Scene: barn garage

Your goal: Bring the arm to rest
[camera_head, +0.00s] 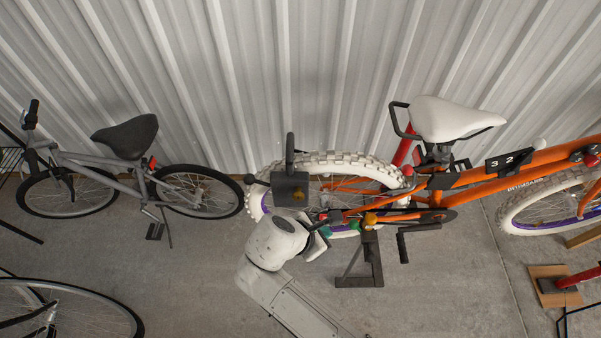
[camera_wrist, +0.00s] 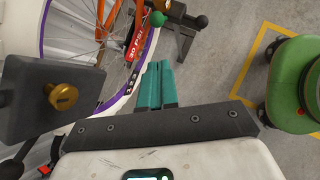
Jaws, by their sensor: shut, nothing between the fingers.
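My arm (camera_head: 288,297) reaches up from the bottom of the head view to my gripper (camera_head: 325,232), which is in front of the rear wheel of the orange bike (camera_head: 520,162). In the wrist view, the teal fingers of my gripper (camera_wrist: 157,83) are together with nothing between them. They point towards the white tyre and its purple rim (camera_wrist: 137,75). Whether the fingertips touch the wheel or the stand parts cannot be told.
A dark block with a brass knob (camera_wrist: 62,97) is close on the left in the wrist view. A stand (camera_head: 362,268) holds the rear wheel. A green rounded object (camera_wrist: 292,85) stands right. A grey bike (camera_head: 110,165) leans near the corrugated wall (camera_head: 220,80). Bare floor (camera_head: 190,270) lies left.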

